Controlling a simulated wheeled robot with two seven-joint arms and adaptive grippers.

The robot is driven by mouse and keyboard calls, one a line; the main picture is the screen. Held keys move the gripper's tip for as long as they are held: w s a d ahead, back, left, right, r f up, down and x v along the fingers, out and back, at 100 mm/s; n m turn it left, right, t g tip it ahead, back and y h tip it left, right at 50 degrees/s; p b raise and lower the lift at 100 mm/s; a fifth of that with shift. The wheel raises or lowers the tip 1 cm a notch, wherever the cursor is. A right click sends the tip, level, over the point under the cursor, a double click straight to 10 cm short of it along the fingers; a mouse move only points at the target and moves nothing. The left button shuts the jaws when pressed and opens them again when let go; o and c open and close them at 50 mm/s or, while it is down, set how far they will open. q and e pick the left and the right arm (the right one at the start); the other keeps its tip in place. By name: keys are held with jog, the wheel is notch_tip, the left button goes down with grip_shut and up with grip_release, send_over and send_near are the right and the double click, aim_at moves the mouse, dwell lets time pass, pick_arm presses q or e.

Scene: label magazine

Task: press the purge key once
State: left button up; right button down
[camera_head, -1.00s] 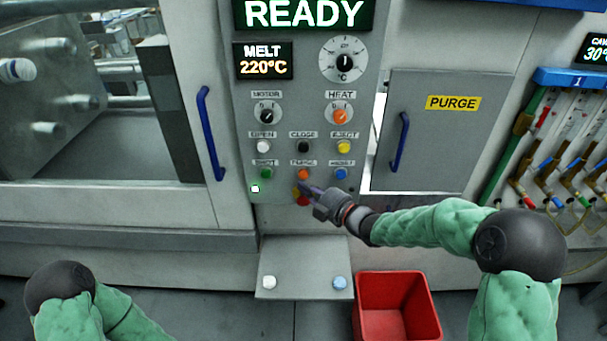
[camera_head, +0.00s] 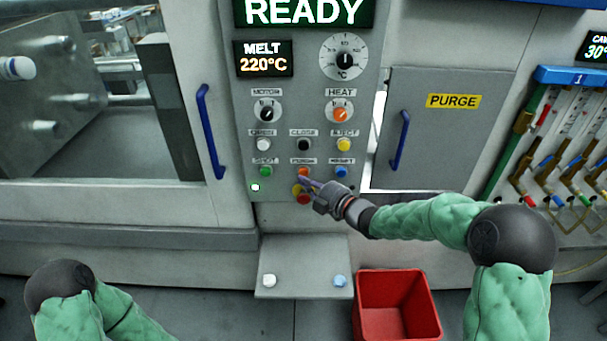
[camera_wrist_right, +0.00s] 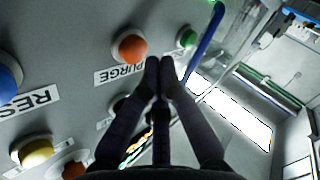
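My right gripper (camera_head: 305,181) is just below the key in the head view. In the right wrist view its two fingertips (camera_wrist_right: 160,68) are together and empty, close beside the button. A gap to the button shows in that picture; the depth to the panel is hard to tell. My left gripper is out of view.
Neighbouring buttons are green SHOT (camera_head: 265,171), blue RESET (camera_head: 341,172), black CLOSE (camera_head: 304,144) and a red button (camera_head: 303,197) just below my right gripper. A blue door handle (camera_head: 401,141) stands to the right. A red bin (camera_head: 397,304) is on the floor.

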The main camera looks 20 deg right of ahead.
jog(key=shift+w, duration=0.15)
dwell(0.7)
jog(key=shift+w+d, duration=0.1)
jog(key=shift+w, duration=0.15)
jog(key=shift+w+d, duration=0.15)
jog(key=shift+w, duration=0.25)
dwell(1.0)
jog(key=shift+s+b, duration=0.1)
jog(key=shift+b, duration=0.2)
jog(key=shift+s+a+b, duration=0.25)
jog(key=shift+s+b, duration=0.05)
jog(key=shift+s, duration=0.4)
jog(key=s, duration=0.2)
jog(key=s+a+b, duration=0.1)
jog(key=s, duration=0.1)
jog(key=shift+s+a, duration=0.2)
jog(key=shift+s, duration=0.2)
